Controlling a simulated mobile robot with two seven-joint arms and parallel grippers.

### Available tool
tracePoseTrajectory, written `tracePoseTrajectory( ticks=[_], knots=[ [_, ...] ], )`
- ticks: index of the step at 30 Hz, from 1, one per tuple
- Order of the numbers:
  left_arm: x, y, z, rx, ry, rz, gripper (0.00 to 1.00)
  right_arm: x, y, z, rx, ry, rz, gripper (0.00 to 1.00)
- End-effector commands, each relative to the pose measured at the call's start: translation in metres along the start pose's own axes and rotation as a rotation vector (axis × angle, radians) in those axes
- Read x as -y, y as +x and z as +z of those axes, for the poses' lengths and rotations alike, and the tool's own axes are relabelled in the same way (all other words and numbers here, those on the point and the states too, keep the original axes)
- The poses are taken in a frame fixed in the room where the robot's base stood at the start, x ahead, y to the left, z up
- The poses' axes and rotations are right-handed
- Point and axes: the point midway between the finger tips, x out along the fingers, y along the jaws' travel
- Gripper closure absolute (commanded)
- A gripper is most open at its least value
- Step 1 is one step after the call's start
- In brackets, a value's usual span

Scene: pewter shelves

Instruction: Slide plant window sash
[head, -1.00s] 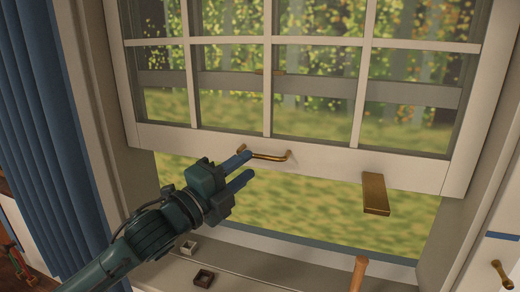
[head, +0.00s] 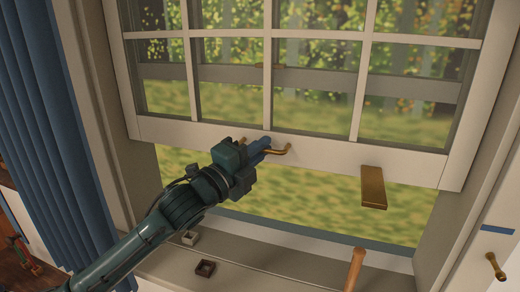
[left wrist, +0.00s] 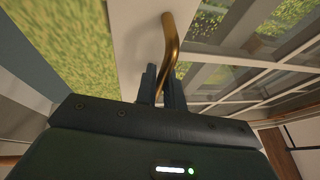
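The white window sash (head: 325,168), with several panes, stands raised, and there is an open gap below its bottom rail. A curved brass handle (head: 281,151) is fixed on that rail, left of the middle. My left gripper (head: 261,146) is at the handle's left part, its blue fingers close together around the bar. In the left wrist view the brass handle (left wrist: 170,42) runs down between the two narrow fingers (left wrist: 163,85), which hide its lower end. My right gripper is not in view.
A blue curtain (head: 50,140) hangs at the left.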

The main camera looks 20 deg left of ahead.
Motion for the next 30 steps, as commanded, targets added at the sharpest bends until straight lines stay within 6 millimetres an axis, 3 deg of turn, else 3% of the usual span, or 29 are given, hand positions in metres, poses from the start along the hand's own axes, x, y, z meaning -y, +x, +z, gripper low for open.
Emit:
tracePoseTrajectory(
  ticks=[3, 17, 22, 27, 30],
  knots=[
    [0.000, 0.000, 0.000, 0.000, 0.000, 0.001, 1.00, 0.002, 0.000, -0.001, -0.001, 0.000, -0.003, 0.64],
    [-0.004, -0.001, 0.000, 0.000, -0.001, 0.002, 1.00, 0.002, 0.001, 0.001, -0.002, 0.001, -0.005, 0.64],
    [-0.043, -0.008, -0.004, -0.001, -0.003, 0.011, 1.00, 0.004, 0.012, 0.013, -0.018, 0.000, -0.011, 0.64],
    [-0.089, -0.016, -0.007, -0.001, -0.003, 0.011, 1.00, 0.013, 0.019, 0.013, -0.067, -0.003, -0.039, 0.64],
    [-0.106, -0.019, -0.009, -0.001, -0.002, 0.008, 1.00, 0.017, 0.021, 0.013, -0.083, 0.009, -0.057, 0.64]
  ],
)
